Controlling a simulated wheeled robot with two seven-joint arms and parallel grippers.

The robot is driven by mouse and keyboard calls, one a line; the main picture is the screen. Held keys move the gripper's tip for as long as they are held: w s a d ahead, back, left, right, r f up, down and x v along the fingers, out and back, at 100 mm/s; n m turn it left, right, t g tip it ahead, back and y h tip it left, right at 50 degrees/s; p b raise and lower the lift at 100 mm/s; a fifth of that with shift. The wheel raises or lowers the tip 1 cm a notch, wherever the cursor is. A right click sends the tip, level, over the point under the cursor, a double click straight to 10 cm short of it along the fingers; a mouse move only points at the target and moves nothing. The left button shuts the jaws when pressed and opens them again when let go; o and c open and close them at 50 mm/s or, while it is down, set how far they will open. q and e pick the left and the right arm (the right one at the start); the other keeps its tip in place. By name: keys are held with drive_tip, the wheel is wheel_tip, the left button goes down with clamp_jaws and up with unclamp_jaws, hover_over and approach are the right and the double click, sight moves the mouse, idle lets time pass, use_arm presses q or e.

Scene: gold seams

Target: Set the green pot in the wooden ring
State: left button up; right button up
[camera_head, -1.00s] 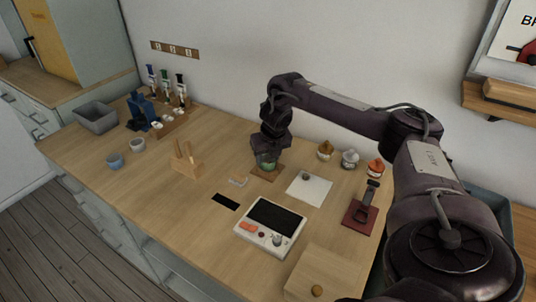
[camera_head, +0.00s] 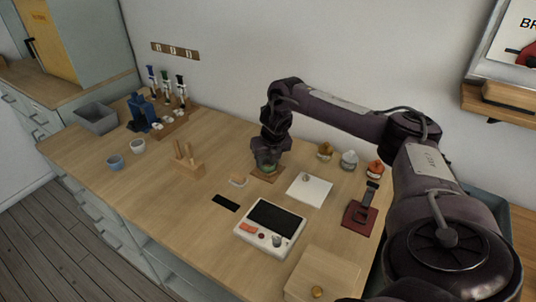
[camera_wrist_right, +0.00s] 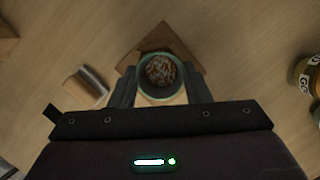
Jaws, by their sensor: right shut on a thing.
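The green pot (camera_head: 266,165) is between the fingers of my right gripper (camera_head: 268,158), low over the wooden ring's square base (camera_head: 266,176). In the right wrist view the pot (camera_wrist_right: 141,88) shows its round green rim and brown, grainy contents. My right gripper (camera_wrist_right: 160,92) has a finger on each side of it. A wooden square (camera_wrist_right: 182,48) shows around and beneath the pot, its corners sticking out. The ring's opening is hidden by the pot, so I cannot tell how deep the pot sits. My left gripper is out of view.
A white sheet (camera_head: 308,192) with a small round thing lies right of the pot. Several small jars (camera_head: 349,159) stand behind it. A scale-like device (camera_head: 270,226) is in front. A wooden peg block (camera_head: 187,167) stands left.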

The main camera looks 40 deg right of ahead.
drive_tip(key=o, duration=1)
drive_tip(key=shift+o, duration=0.2)
drive_tip(key=shift+r, duration=0.1)
drive_tip(key=shift+p+v, duration=2.45)
drive_tip(key=shift+p, duration=0.1)
